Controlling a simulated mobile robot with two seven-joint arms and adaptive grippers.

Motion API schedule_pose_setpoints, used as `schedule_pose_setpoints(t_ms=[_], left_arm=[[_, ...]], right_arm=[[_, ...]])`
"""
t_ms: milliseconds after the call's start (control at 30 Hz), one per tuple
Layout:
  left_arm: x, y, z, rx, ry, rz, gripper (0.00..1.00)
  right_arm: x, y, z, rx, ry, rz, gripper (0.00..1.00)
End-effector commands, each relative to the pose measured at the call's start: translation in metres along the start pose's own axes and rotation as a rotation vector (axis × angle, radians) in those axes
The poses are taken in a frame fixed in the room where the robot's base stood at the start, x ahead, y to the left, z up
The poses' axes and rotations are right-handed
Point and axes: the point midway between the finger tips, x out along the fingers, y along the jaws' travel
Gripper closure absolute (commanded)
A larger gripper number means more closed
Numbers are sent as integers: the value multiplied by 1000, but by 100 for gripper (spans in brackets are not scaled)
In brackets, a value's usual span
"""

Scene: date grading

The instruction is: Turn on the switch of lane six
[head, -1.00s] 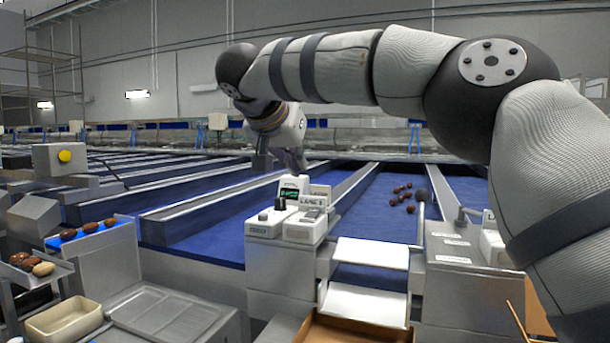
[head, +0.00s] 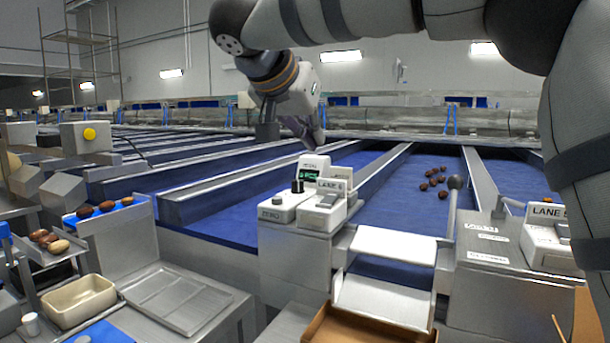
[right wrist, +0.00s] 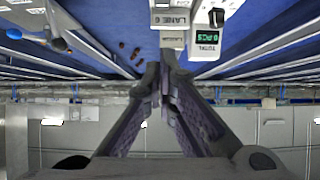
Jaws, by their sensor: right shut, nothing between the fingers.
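The lane six switch box (head: 318,217) stands on a grey cabinet in the middle of the head view. A small grey switch (head: 327,201) is on its sloped top. Behind the box is a small green display (head: 311,175), which also shows in the right wrist view (right wrist: 207,40). My right gripper (head: 318,143) is shut and empty, above and behind the display, apart from the switch. Its fingertips (right wrist: 165,78) meet in the right wrist view. My left gripper is out of view.
A black knob (head: 297,186) stands beside the switch box. A round-topped lever (head: 454,183) and the neighbouring lane's box (head: 552,245) stand to the right. Several dates (head: 433,181) lie on the blue belt (head: 385,210). A cardboard box (head: 335,325) is below the chute.

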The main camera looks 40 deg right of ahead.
Motion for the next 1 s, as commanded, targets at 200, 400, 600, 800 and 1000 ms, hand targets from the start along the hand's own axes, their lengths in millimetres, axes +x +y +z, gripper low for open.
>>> schedule_pose_setpoints(t_ms=[200,400,600,800,1000], left_arm=[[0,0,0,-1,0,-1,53],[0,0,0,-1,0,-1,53],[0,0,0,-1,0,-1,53],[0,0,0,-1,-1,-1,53],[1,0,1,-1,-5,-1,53]], right_arm=[[1,12,0,16,-3,19,100],[1,11,0,15,-3,18,100],[20,11,1,14,-5,20,100],[65,12,1,14,-5,20,100],[106,13,4,12,-4,20,100]])
